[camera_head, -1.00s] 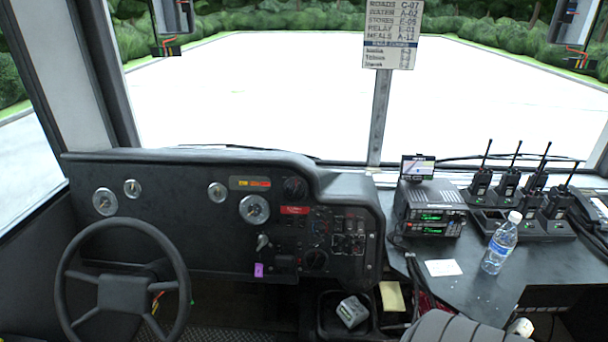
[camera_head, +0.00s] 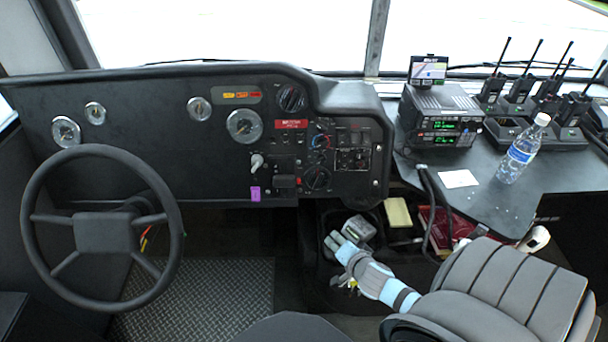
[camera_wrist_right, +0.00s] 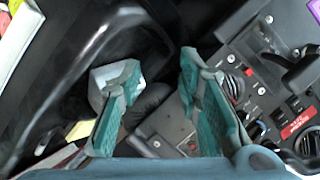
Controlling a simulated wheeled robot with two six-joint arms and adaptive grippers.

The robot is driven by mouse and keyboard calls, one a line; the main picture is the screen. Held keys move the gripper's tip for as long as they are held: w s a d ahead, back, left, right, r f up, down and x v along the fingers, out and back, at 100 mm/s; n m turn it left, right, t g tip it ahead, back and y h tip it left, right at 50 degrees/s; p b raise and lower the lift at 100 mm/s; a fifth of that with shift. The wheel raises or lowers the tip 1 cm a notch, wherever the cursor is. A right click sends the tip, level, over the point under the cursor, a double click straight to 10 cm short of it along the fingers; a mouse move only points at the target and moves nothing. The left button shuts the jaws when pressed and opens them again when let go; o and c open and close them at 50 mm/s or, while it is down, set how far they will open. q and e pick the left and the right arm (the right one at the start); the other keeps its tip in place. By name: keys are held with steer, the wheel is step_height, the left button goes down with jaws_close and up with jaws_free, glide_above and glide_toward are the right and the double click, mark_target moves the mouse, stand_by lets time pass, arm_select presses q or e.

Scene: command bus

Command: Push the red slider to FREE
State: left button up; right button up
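A small red piece (camera_head: 298,181) shows beside a black block low on the dashboard panel; it may be the red slider, but it is too small to be sure, and no FREE mark is readable. A red label (camera_head: 290,124) sits above it, also in the right wrist view (camera_wrist_right: 297,123). My right gripper (camera_head: 338,240) is below and right of the panel, over the floor bin and apart from the dashboard. In the right wrist view its teal-padded fingers (camera_wrist_right: 160,72) are spread, with nothing between them held. My left gripper is not in view.
A steering wheel (camera_head: 103,228) stands at left. A grey padded seat (camera_head: 510,285) is at lower right. A bottle (camera_head: 522,150), radio unit (camera_head: 440,115) and white card (camera_head: 458,179) are on the right counter.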

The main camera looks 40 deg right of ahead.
mark_target(299, 181)
steer(key=w+r+m+t+b, duration=0.2)
steer(key=w+r+m+t, duration=0.2)
steer(key=w+r+m, duration=0.45)
steer(key=shift+n+y, duration=0.3)
steer(key=shift+n, duration=0.35)
steer(key=x, duration=0.3)
steer(key=b+x, duration=0.1)
steer(key=x, duration=0.3)
steer(key=r+x, duration=0.1)
steer(key=x, duration=0.3)
steer(key=shift+w+r+b, duration=0.15)
steer(key=shift+b, duration=0.2)
steer(key=shift+w+d, duration=0.15)
steer(key=shift+w, duration=0.3)
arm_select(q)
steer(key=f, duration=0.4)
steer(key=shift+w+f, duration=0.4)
arm_select(e)
steer(key=shift+c, duration=0.6)
jaws_close()
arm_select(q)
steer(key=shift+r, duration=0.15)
